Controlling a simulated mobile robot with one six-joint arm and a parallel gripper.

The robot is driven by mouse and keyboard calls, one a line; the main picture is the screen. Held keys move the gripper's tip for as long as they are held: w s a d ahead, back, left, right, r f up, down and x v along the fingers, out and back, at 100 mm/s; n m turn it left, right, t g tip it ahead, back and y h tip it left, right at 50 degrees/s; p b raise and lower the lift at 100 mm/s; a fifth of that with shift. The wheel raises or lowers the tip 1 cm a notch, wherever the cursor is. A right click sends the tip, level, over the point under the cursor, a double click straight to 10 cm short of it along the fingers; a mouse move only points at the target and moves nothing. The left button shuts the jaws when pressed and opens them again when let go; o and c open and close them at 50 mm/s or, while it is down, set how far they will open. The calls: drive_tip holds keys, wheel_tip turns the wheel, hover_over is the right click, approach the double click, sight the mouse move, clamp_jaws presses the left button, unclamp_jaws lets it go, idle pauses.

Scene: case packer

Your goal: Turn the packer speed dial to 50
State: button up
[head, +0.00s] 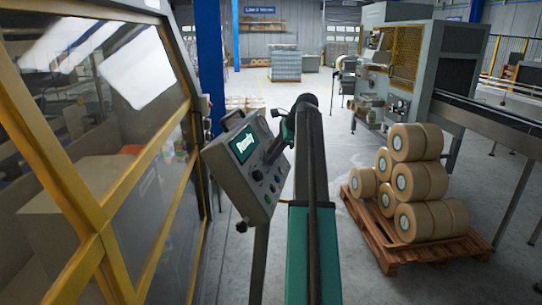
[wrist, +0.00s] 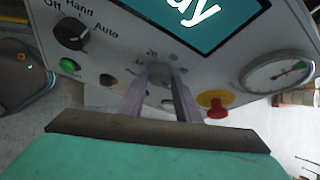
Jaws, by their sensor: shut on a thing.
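The control panel (head: 238,180) is a tilted grey box on a post, left of my arm in the head view. It also fills the upper part of the wrist view (wrist: 120,45). The speed dial (wrist: 160,72) is a small grey knob with scale marks around it; a "20" shows above it. My gripper (wrist: 158,82) is shut on this dial, one finger on each side. The fingers hide much of the scale, and I cannot read the dial's setting. In the head view my gripper (head: 276,148) is at the panel's face, and the dial is hidden.
The panel has a lit screen (head: 245,144), an Off/Hand/Auto selector (wrist: 72,33), a green button (wrist: 69,65), a red stop button (wrist: 217,109) and a gauge (wrist: 278,73). A yellow-framed machine (head: 110,235) stands left. A pallet (head: 385,248) of brown rolls stands right.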

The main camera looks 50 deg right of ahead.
drive_tip(key=o, duration=1)
drive_tip(key=shift+b+v, duration=2.6)
drive_tip(key=shift+v, duration=4.35)
drive_tip(key=shift+f, duration=0.1)
